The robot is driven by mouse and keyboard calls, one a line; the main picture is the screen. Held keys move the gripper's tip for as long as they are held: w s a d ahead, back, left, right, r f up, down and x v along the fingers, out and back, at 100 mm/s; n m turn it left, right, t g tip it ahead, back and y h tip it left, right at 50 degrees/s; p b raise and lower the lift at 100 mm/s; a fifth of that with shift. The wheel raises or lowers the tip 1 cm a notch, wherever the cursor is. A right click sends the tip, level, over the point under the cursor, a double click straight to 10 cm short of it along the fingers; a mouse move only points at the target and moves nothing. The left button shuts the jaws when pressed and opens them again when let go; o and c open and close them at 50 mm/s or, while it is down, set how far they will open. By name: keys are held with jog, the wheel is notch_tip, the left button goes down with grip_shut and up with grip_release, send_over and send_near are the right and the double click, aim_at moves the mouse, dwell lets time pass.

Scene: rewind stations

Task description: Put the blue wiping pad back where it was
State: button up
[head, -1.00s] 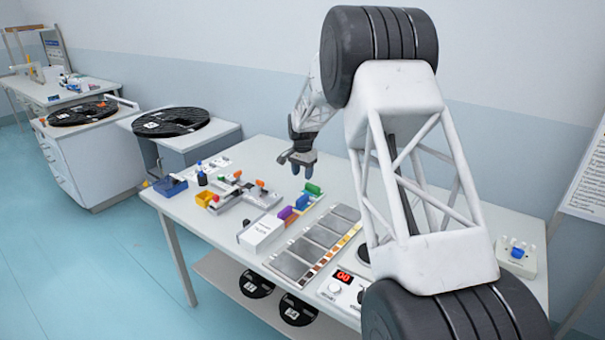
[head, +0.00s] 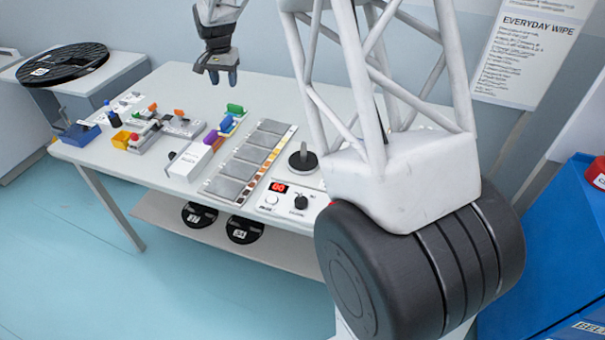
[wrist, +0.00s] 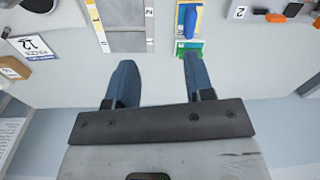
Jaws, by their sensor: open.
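The blue wiping pad (head: 226,123) stands in a row on the table, between a purple pad (head: 211,138) and a green pad (head: 235,109). In the wrist view a blue pad (wrist: 190,20) lies at the top, right of centre, just beyond the green pad (wrist: 188,49). My gripper (head: 221,79) is open and empty, above the table behind the green end of the row. In the wrist view, my gripper (wrist: 157,73) has its two blue fingers wide apart with bare table between them. The right finger's tip is close to the green pad in the picture.
Grey plates (head: 251,153) lie right of the pads, with a white box (head: 186,163) at the near left. Table behind the pads (head: 275,100) is clear.

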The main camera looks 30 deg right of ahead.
jog(key=s+r+n, duration=0.1)
jog(key=s+r, duration=0.3)
jog(key=s, duration=0.6)
jog(key=s+r+n+t, duration=0.1)
jog(key=s+r, duration=0.2)
jog(key=s, duration=0.6)
jog(key=s+r+n, duration=0.2)
jog(key=s+r, duration=0.2)
jog(key=s, duration=0.6)
jog(key=s+f+n, duration=0.1)
jog(key=s+f, duration=0.1)
jog(key=s, duration=1)
jog(key=s+f+n+t, duration=0.1)
jog(key=s+n, duration=0.1)
jog(key=s, duration=1.1)
jog(key=shift+f, duration=0.4)
jog(key=shift+d, duration=0.1)
